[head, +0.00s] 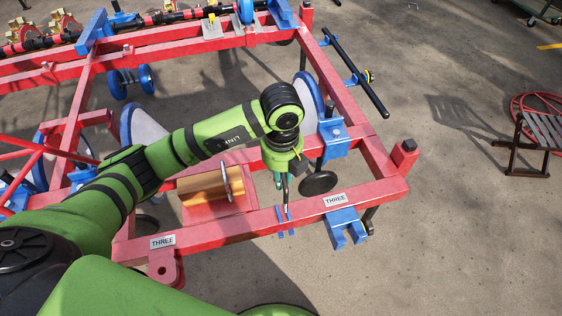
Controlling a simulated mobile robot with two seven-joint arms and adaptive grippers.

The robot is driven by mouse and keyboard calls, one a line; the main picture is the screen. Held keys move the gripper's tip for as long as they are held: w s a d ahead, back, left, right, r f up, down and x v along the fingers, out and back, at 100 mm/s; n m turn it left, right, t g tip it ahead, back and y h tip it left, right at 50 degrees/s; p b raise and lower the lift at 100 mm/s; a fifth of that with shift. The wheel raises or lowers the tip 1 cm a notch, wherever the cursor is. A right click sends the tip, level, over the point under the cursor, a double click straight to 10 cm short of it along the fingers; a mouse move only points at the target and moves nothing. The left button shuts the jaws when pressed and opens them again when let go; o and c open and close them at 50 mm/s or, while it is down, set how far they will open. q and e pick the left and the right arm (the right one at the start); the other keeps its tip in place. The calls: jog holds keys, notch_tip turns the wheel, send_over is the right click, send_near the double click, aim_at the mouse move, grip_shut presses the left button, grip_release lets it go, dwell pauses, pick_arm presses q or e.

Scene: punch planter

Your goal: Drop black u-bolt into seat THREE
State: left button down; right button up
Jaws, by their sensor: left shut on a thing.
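My left gripper (284,182) hangs from the green arm above the near red rail of the frame. It is shut on a thin dark piece, the black u-bolt (286,196), whose shape is small and partly hidden by the fingers. The piece hangs down towards narrow blue marks (285,222) on the rail; I cannot tell whether it touches them. A white label reading THREE (335,200) is on the rail just right of the gripper. A second THREE label (162,241) is further left on the same rail. My right gripper is not in view.
A blue bracket (345,228) hangs from the rail below the right label. A dark disc (318,182) is close right of the gripper. A tan block (211,188) with a metal handle stands to its left. The concrete floor (440,240) at right is mostly clear.

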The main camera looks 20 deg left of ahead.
pick_arm(q)
jog(key=shift+s+f+n, duration=0.15)
jog(key=shift+f+n, duration=0.05)
jog(key=shift+n, duration=0.4)
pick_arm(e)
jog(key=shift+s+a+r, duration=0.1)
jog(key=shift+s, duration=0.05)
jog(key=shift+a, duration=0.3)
pick_arm(q)
jog(key=shift+f, duration=0.15)
notch_tip(320, 180, down, 6)
jog(key=b, duration=0.4)
jog(key=shift+r, duration=0.25)
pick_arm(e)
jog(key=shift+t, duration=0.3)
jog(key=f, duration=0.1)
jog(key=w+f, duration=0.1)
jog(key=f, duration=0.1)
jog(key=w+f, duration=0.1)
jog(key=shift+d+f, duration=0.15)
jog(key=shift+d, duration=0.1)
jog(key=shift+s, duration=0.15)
